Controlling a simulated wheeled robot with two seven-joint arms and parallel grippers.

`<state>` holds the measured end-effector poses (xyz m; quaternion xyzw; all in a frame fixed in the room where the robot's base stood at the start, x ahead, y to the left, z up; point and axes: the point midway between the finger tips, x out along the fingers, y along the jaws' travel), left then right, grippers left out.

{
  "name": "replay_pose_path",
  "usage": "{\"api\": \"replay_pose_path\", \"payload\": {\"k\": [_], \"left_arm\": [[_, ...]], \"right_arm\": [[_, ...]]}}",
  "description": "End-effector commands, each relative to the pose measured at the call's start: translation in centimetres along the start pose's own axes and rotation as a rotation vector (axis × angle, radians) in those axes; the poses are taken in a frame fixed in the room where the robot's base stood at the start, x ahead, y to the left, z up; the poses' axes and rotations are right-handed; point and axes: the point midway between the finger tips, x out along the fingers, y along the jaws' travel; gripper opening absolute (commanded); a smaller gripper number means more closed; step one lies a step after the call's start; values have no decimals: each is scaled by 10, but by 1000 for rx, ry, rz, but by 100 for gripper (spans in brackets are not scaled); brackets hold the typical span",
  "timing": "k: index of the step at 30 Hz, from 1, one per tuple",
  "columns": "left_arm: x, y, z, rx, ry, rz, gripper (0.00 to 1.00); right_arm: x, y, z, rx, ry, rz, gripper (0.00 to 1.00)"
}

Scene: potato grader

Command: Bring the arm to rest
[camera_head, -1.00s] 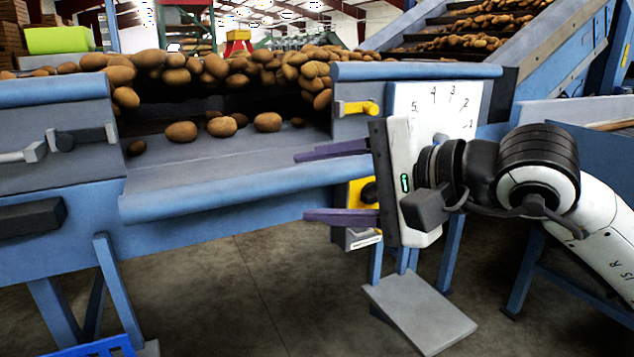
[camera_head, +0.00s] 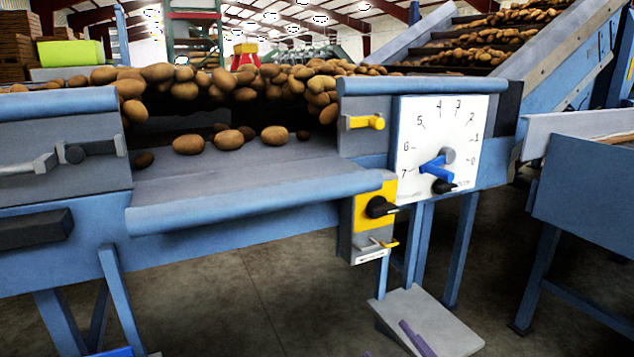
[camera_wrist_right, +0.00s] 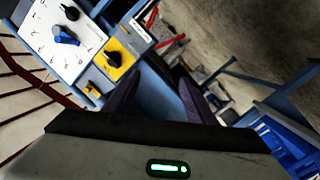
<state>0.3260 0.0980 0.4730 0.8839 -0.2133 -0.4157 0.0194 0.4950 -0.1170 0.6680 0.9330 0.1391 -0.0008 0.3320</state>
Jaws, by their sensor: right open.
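My right gripper (camera_wrist_right: 156,92) is open, with two dark purple fingers apart and nothing seen between them in the wrist view. The rest of my right arm is out of the head view. My left gripper is in neither view. The white dial (camera_head: 440,125) with its blue pointer (camera_head: 434,168) is in full view on the grader, and my fingers are apart from it.
The potato grader's blue front rail (camera_head: 255,203) spans the left and middle. A yellow switch panel (camera_head: 375,205) with a black knob sits below the dial. A yellow handle (camera_head: 365,122) sticks out above. Potatoes (camera_head: 228,140) lie on the belt. A blue bin (camera_head: 583,185) stands right.

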Motion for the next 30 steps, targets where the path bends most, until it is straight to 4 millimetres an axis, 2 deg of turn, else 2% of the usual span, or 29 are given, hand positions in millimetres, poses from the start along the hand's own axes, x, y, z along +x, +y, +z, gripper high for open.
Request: {"api": "replay_pose_path", "payload": {"k": [1,4,7,11,12,13,21,30], "left_arm": [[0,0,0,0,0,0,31],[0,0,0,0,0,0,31],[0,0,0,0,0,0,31],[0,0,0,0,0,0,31],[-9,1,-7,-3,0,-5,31],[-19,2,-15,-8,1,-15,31],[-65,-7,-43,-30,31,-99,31],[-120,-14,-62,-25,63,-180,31]], "right_arm": [[-13,-25,29,120,-96,-67,50],[-43,-74,74,342,-279,-193,50],[-81,-121,104,537,-446,-305,50],[-138,-176,125,765,-651,-440,50],[-148,-176,118,803,-684,-456,50],[-145,-162,109,792,-675,-437,50],[-156,-115,84,779,-677,-340,50],[-180,-69,58,748,-673,-254,50]]}}
